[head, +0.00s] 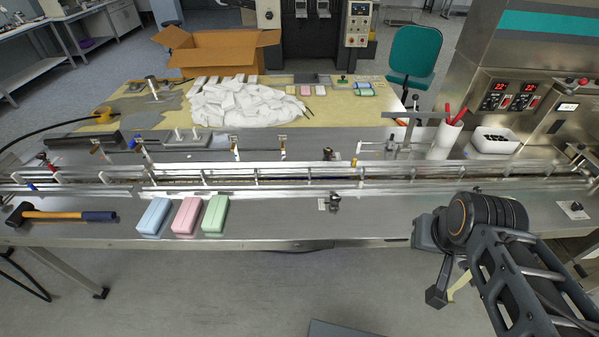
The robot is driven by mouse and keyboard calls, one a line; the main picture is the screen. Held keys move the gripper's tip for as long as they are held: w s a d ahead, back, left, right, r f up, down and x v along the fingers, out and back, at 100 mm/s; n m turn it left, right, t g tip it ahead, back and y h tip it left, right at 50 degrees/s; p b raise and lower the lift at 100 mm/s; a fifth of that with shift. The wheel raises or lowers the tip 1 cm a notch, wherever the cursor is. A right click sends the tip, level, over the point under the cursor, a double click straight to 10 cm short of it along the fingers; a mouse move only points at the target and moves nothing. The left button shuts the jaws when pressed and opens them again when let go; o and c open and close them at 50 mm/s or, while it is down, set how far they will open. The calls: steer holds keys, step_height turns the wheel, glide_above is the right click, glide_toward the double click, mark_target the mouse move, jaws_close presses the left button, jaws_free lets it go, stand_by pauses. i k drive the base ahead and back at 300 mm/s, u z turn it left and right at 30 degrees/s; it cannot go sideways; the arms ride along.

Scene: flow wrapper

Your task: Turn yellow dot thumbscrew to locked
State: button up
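Several small clamps and knobs sit along the conveyor rails (300,178). A small brass-yellow fitting (354,162) stands at the far rail, right of a dark knob (328,153). A dark thumbscrew (335,203) sits on a pale plate on the near deck. Another dark knob (576,208) is on a pale plate at the far right. No yellow dot is clear enough at this size to tell which is the thumbscrew, nor its locked or unlocked setting. My gripper (437,296) hangs at the lower right, in front of the deck and apart from the knobs; its fingers are unclear.
Blue (155,215), pink (186,215) and green (215,214) blocks lie on the near deck beside a hammer (60,215). Behind the rails are a white pile (245,103), a cardboard box (215,52) and a cup with red pens (445,138). The deck's middle is mostly clear.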

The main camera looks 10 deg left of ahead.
mark_target(328, 151)
steer(key=k, duration=0.25)
steer(key=u, duration=0.7)
steer(key=i, duration=1)
steer(key=u, duration=0.2)
